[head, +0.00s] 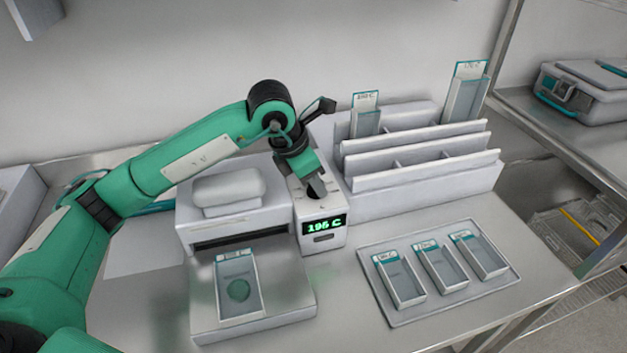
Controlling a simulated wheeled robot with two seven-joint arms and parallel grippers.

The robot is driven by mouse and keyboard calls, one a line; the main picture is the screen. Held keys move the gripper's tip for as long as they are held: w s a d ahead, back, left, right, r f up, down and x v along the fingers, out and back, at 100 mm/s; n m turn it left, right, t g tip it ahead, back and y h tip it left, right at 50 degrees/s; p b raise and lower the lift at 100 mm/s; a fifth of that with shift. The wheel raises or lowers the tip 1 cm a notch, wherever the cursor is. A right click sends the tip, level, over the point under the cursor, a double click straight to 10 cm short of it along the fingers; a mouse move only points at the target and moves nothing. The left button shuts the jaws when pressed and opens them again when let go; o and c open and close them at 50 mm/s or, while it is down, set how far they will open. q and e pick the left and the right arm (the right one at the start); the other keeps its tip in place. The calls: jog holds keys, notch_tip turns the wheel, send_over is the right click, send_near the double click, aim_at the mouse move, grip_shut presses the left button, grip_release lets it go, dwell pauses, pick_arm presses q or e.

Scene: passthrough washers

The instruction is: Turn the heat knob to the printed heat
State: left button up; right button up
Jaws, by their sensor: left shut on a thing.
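A small white control box (322,228) stands beside the white press-like machine (235,212). Its green display (324,224) reads about 195 C; the last digit is slightly unclear. My left gripper (317,190) points down onto the top of this box and is shut on the heat knob, which the fingers mostly hide. A white tray with a teal edge (225,295) lies on the machine's front plate, with a round green patch in it. The print on its label (235,254) is too small to read. My right gripper is not in view.
A white slotted rack (430,180) stands right of the box, holding two labelled trays (366,122) (465,100). A flat grey tray (400,317) with three labelled small trays lies in front. A grey case (590,90) sits on the right-hand shelf.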

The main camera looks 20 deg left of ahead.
pick_arm(q)
jog(key=o, duration=1)
jog(key=shift+s+a+r, duration=0.1)
jog(key=shift+a+r, duration=0.05)
jog(key=shift+r, duration=0.35)
jog(key=shift+b+v, duration=1)
jog(key=shift+v, duration=5.4)
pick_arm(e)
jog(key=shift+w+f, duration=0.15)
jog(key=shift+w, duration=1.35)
pick_arm(q)
jog(key=shift+f, duration=0.15)
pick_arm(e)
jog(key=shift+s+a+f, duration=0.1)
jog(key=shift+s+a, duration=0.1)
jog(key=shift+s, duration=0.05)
